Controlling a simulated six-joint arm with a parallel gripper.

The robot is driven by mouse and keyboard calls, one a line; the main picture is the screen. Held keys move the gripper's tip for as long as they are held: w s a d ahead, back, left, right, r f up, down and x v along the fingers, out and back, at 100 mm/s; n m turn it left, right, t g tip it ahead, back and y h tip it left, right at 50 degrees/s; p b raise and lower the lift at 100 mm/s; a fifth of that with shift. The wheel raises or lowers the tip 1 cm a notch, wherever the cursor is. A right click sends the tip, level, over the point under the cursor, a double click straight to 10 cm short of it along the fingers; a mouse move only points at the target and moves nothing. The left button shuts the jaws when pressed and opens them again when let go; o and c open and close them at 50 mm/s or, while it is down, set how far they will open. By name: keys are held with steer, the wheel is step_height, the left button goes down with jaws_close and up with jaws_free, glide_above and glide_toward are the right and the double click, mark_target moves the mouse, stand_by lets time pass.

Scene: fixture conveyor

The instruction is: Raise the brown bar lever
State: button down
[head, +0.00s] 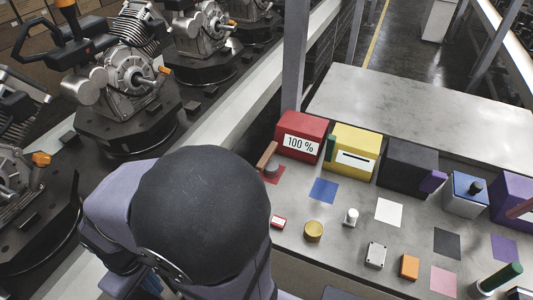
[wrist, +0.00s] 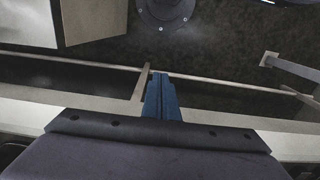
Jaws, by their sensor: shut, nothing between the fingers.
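The brown bar lever (head: 266,155) is on the left side of the red box (head: 304,125), whose display reads "100 %". The lever slants, its upper end to the right and its lower end to the left. My gripper (wrist: 161,76) shows in the wrist view as two blue fingers pressed together, with nothing held. The wrist view shows no lever I can make out, and the fingers are apart from the red box. In the head view my arm hides the gripper.
Yellow (head: 355,147), black (head: 406,165), blue-white (head: 466,193) and purple (head: 513,200) boxes stand in a row right of the red one. Small parts and coloured squares lie on the grey table (head: 330,220). A conveyor with engines runs along the left.

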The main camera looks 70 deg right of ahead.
steer(key=c, duration=1.6)
jaws_free()
steer(key=shift+w+f, duration=0.15)
steer(key=shift+w, duration=0.05)
steer(key=shift+c, duration=0.2)
steer(key=shift+o, duration=0.6)
steer(key=w+d+f+m+t+b, duration=0.3)
steer(key=w+d+f+b, duration=0.1)
steer(key=w, duration=0.5)
steer(key=shift+w+d+f+m+t, duration=0.25)
steer(key=shift+d+m+t, duration=0.15)
steer(key=shift+d, duration=0.1)
steer(key=w+d+f+m+t+h+b, duration=0.1)
steer(key=w+d+m+h+b, duration=0.15)
steer(key=d, duration=0.55)
steer(key=w+d+f+m+t+h+b, duration=0.2)
steer(key=w+d+m, duration=0.1)
steer(key=d, duration=0.5)
steer(key=s+d+m+g+h+b, duration=0.25)
steer(key=s+d+m+h, duration=0.2)
steer(key=s+d, duration=0.6)
steer(key=s+d+m+g+h+b, duration=0.2)
steer(key=s+d+m+g+h, duration=0.4)
steer(key=d, duration=0.8)
steer(key=shift+n+t+y, duration=0.8)
steer(key=shift+n+t, duration=0.05)
steer(key=shift+n, duration=0.05)
steer(key=shift+s+p+x, duration=0.2)
steer(key=shift+p+x, duration=0.5)
steer(key=shift+x, duration=3)
